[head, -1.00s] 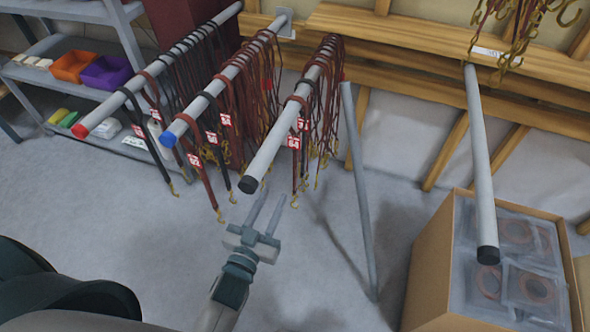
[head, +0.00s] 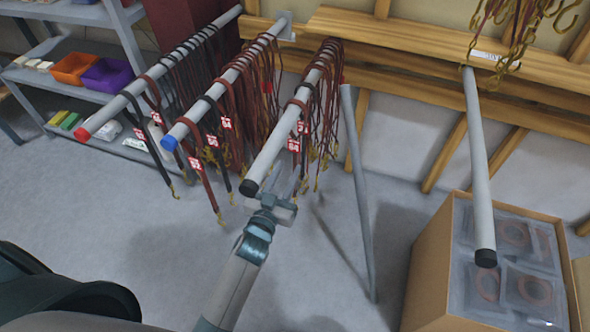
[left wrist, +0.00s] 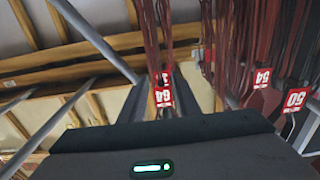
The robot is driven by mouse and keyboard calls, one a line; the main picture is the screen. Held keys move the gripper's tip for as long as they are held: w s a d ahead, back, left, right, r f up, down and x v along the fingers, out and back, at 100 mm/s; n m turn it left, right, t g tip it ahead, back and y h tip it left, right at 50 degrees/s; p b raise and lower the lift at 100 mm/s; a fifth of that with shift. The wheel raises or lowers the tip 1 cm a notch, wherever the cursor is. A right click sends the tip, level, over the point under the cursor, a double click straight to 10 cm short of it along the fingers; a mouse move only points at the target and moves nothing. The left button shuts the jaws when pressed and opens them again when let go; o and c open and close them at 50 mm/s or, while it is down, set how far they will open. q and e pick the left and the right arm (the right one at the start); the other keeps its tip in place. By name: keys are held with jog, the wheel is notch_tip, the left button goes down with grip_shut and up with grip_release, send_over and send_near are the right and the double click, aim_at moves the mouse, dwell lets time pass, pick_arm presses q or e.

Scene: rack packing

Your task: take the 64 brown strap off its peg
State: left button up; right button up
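The brown strap with the red 64 tag (left wrist: 164,97) hangs near the front of the black-capped peg (head: 270,158). In the head view a brown loop at the front of that peg (head: 296,103) has a red tag (head: 293,145) below it, too small to read. My left gripper (head: 287,182) is below and just right of the peg's capped end. Its fingers are apart, and in the left wrist view (left wrist: 167,98) the 64 tag shows between them. I cannot tell whether they touch the strap. The strap's lower end is partly hidden. My right gripper is not in view.
Other pegs with a blue cap (head: 169,143) and a red cap (head: 83,135) stand to the left, hung with straps. Tags 54 (left wrist: 262,78) and 50 (left wrist: 296,98) hang close by. A slanted grey post (head: 358,190) and a cardboard box (head: 430,265) stand to the right.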

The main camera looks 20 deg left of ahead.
aim_at(294, 159)
pick_arm(q)
jog(key=shift+w, duration=0.75)
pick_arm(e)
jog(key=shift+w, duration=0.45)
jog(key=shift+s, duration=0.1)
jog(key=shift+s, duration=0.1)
